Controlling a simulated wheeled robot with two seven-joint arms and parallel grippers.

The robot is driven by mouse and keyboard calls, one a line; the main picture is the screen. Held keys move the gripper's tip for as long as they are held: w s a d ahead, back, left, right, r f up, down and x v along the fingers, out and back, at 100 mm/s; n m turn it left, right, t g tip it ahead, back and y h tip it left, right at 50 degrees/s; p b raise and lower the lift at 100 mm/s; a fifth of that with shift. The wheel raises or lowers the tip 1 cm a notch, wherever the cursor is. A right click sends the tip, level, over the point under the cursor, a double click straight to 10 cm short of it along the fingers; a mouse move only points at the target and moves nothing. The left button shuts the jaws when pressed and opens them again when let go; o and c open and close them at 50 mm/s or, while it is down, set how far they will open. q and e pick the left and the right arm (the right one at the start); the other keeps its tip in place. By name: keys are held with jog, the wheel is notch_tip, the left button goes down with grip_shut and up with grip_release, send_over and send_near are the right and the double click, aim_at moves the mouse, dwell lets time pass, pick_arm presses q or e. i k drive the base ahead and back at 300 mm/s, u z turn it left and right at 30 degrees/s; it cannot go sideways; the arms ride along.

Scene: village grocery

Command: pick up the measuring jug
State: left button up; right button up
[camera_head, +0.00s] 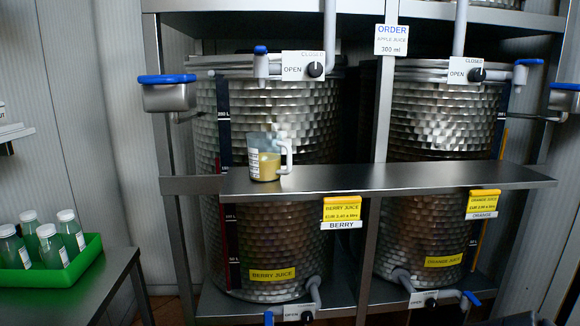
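The measuring jug (254,158) is clear, with white markings on its side and a handle on its right. It stands upright on a narrow metal shelf (400,178) in front of the left steel tank. Yellowish liquid fills its lower part. Neither of my grippers can be made out in the head view, and nothing is touching the jug.
Two steel tanks, left (300,115) and right (440,115), stand behind the shelf, with valves above and below. A sign (392,40) reads "ORDER apple juice 300 ml". A green tray (85,258) with several capped bottles sits on a side table (105,285) at left.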

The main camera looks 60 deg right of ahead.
aim_at(263, 149)
jog(key=u, duration=0.2)
jog(key=k, duration=0.35)
jog(key=z, duration=0.95)
